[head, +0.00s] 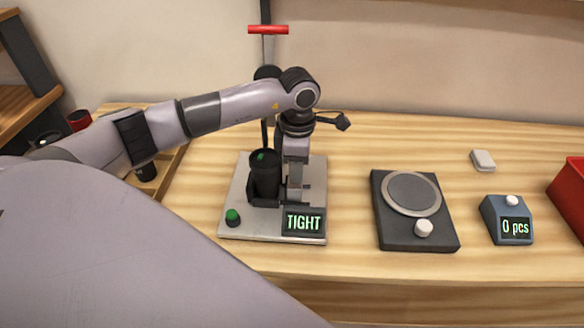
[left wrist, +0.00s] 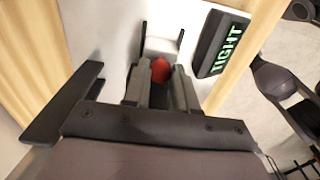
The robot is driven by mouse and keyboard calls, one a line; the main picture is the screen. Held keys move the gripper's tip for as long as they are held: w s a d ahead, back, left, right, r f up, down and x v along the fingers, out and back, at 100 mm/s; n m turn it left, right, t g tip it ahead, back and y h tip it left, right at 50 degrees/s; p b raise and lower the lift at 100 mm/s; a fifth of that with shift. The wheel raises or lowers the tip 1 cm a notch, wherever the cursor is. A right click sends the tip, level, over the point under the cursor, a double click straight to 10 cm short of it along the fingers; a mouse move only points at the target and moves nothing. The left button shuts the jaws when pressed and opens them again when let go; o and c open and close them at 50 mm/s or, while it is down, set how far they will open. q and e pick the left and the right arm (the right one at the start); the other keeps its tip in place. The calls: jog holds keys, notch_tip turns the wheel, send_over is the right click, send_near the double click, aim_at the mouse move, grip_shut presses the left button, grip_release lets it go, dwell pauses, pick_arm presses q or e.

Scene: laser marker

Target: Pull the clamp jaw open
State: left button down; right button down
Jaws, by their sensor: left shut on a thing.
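The marker station has a pale base plate (head: 250,205) with a black cylinder (head: 264,176) upright on it and a lit display (head: 303,222) reading TIGHT. The display also shows in the left wrist view (left wrist: 224,46). My left gripper (head: 295,190) points down beside the cylinder, on its right, behind the display. In the left wrist view, its two fingers (left wrist: 161,78) are shut on the red grip (left wrist: 160,69) of the clamp jaw. The jaw is mostly hidden by the gripper. My right gripper is not in view.
A green-topped knob (head: 233,216) sits at the plate's front left. A post with a red crossbar (head: 268,30) rises behind. To the right are a dark round-topped device (head: 416,235), a counter (head: 506,225) reading 0 pcs and a red bin (head: 570,195). Bare table lies between them.

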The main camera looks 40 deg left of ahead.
pick_arm(q)
jog(key=c, duration=0.9)
grip_release()
jog(key=shift+w+d, duration=0.2)
jog(key=shift+d, duration=0.1)
jog(key=shift+r, duration=0.15)
notch_tip(320, 180, up, 7)
jog(key=shift+b, duration=0.45)
